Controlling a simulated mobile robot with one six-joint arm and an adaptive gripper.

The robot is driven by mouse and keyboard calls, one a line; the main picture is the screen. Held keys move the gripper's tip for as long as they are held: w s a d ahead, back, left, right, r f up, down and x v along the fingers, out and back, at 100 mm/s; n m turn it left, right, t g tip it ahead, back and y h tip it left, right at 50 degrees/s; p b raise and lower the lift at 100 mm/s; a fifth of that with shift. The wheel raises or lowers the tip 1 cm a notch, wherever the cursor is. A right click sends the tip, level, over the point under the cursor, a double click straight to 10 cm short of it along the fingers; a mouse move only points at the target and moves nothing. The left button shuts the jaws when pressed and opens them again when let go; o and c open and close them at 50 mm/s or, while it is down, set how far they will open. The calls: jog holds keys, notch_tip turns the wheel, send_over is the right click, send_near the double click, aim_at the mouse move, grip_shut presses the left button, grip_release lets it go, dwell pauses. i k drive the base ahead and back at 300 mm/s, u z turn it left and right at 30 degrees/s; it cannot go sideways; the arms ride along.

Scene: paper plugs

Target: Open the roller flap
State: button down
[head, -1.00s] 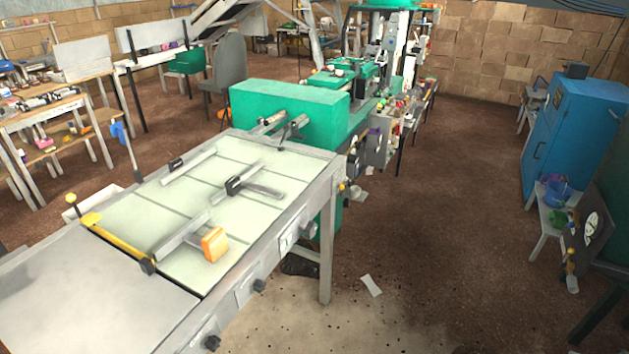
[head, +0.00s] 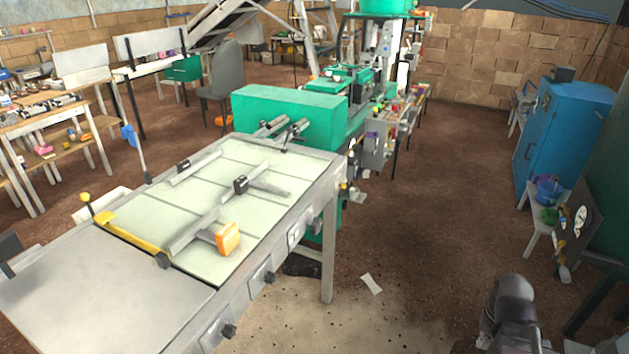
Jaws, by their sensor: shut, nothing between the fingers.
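No part is plainly recognisable as the roller flap. A green box-shaped cover (head: 285,117) stands across the far end of the long feed table (head: 60,295), at the front of the green machine (head: 350,85). Dark and metal rods (head: 285,130) stick out at the cover's front. I cannot tell whether any flap there is open or shut. A dark rounded part of my arm shows at the lower right, well apart from the table and machine. My gripper's fingers are not visible.
The table carries metal rails, an orange block (head: 228,238) and a yellow bar (head: 130,235). Open brown floor (head: 440,210) lies right of the machine, with a paper scrap (head: 371,284). A blue cabinet (head: 565,135) and small bench (head: 540,220) stand at the right.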

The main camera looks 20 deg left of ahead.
aim_at(339, 183)
jog(key=u, duration=0.95)
jog(key=k, duration=0.95)
jog(key=z, duration=0.05)
jog(key=i, duration=0.9)
